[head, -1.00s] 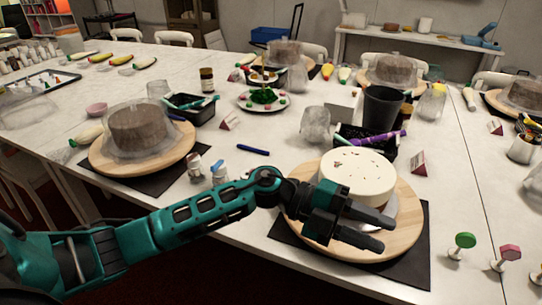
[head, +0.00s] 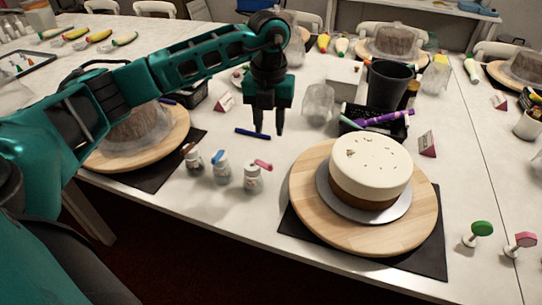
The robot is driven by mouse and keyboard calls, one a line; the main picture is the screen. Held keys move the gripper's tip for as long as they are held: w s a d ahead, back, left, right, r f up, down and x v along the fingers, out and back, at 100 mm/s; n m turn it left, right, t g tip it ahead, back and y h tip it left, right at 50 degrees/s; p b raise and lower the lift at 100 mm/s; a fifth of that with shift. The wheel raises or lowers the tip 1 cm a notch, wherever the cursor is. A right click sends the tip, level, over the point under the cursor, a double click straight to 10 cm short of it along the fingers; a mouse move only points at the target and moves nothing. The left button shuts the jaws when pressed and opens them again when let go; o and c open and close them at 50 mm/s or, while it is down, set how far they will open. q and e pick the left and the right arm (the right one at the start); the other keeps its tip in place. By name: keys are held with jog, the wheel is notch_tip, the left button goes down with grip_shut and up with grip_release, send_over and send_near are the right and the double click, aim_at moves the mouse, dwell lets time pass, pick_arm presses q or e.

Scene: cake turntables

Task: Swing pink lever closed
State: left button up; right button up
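A small glass jar (head: 253,182) with a pink lever (head: 263,165) on top stands at the right end of a row of three jars near the table's front edge. The pink lever sticks out to the right of its jar's top. My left gripper (head: 268,132) points down above the table, behind the pink lever in the picture and apart from it. Its two fingers are spread with nothing between them. My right gripper is not in view.
A jar with a blue lever (head: 221,169) and a jar with a dark red lever (head: 193,160) stand to the left. A white-topped cake (head: 370,163) sits on a wooden turntable (head: 312,215) at right. A blue pen (head: 253,133) lies by the gripper.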

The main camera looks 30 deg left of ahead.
aim_at(271, 165)
pick_arm(q)
notch_tip(271, 165, down, 11)
jog(key=shift+d+r, duration=0.1)
jog(key=shift+c, duration=0.5)
grip_shut()
